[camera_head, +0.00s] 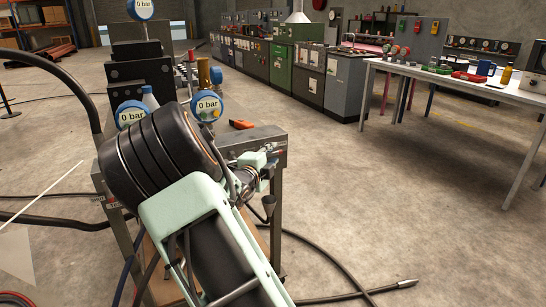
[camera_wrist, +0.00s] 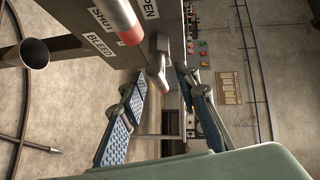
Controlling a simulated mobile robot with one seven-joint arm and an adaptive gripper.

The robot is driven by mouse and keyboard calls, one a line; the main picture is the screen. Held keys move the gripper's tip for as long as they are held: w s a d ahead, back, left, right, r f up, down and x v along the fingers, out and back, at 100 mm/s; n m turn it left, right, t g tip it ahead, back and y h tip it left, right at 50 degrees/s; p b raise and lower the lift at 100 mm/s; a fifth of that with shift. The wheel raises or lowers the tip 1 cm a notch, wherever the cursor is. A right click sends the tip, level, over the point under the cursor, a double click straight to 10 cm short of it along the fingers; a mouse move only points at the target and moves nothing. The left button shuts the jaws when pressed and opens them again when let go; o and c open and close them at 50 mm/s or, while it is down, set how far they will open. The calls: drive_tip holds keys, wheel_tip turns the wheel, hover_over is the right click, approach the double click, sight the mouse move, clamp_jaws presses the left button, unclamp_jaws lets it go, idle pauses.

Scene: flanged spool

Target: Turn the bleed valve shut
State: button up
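The bleed valve shows in the wrist view beside the labels SHUT, OPEN and BLEED (camera_wrist: 99,44). A grey bar with a red end (camera_wrist: 128,30) comes down in front of the labels. A grey metal piece (camera_wrist: 158,60) next to it reaches down toward the gap between my fingertips. I cannot tell for certain which part is the valve's handle. My gripper (camera_wrist: 161,84) is open, its two blue-padded fingers apart, and contact is not clear. In the head view my gripper (camera_head: 252,172) is at the near side of the bench, and my arm hides much of the valve.
Pressure gauges (camera_head: 207,106) read 0 bar. An orange tool (camera_head: 241,124) lies on the bench (camera_head: 262,134). A dark funnel (camera_head: 268,203) hangs below its edge. A hose (camera_head: 340,268) lies on the floor. A white table (camera_head: 470,82) stands at right, with clear floor between.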

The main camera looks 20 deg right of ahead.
drive_tip(key=shift+w+d+f, duration=0.1)
drive_tip(key=shift+w+d, duration=0.35)
drive_tip(key=shift+d, duration=0.05)
clamp_jaws()
